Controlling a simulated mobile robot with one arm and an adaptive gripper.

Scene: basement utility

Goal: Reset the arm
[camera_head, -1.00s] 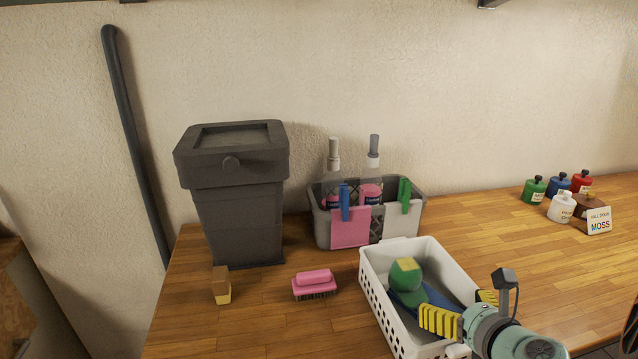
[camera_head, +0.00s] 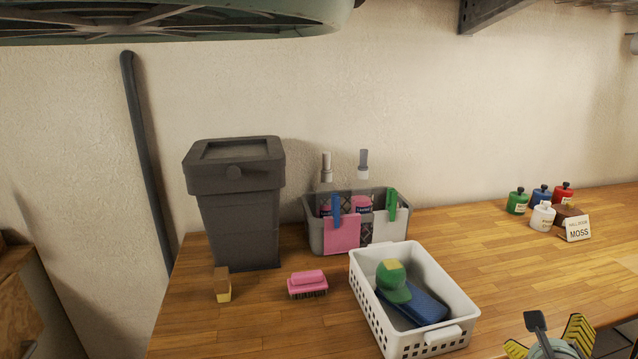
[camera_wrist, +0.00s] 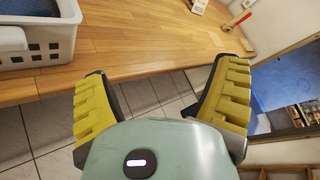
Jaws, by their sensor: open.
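My gripper (camera_head: 549,343) is at the bottom right of the head view, its yellow pads spread apart with nothing between them. In the wrist view my gripper (camera_wrist: 165,98) is also open and empty, over the tiled floor just off the table's front edge. A white perforated basket (camera_head: 455,337) stands on the wooden table, left of my gripper and apart from it. A green cap with a yellow patch (camera_head: 393,283) and a blue folded item (camera_head: 428,307) lie in the basket.
A dark lidded bin (camera_head: 238,222), a grey caddy (camera_head: 316,235) with bottles and cloths, a pink brush (camera_head: 307,283) and a small brown-and-yellow block (camera_head: 222,286) stand on the table. Small jars (camera_head: 541,194) and a MOSS sign (camera_head: 578,229) are at right. The table's middle right is clear.

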